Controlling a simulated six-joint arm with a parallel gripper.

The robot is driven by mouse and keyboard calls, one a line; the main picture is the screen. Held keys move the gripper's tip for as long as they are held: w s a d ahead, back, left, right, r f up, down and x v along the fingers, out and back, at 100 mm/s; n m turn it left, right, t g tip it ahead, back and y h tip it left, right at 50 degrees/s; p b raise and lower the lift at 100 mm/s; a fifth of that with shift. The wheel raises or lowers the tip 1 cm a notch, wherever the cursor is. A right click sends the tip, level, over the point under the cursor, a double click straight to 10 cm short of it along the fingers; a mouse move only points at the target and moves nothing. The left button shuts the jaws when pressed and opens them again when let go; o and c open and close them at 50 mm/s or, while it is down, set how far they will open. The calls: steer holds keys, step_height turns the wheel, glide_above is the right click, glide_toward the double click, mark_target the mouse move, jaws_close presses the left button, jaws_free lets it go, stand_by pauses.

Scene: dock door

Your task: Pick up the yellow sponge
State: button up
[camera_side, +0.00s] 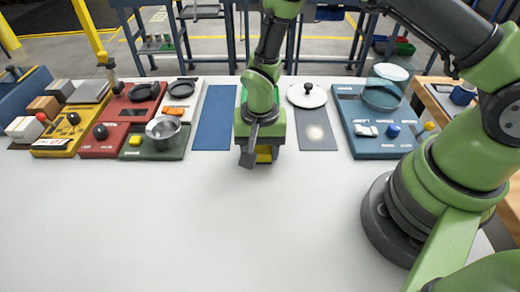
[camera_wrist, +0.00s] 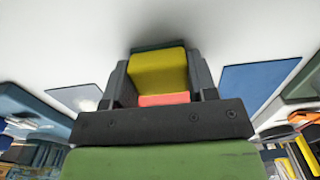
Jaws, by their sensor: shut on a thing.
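The yellow sponge (camera_wrist: 158,72) sits between the two fingers of my gripper (camera_wrist: 160,84) in the wrist view. The fingers touch it on both sides. A dark green strip shows along its far edge, and a pink-red patch shows at its near edge. In the side view, my gripper (camera_side: 262,158) points down over the white table, and a small part of the sponge (camera_side: 264,154) shows between the fingers. The near finger hides most of it. I cannot tell whether the sponge touches the table.
A blue board (camera_side: 370,147) is right. The front table is clear.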

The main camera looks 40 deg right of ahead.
mark_target(260, 148)
steer(key=shift+r, duration=0.15)
step_height(260, 148, up, 10)
steer(key=shift+f, duration=0.1)
steer(key=o, duration=0.3)
steer(key=shift+c, duration=1.2)
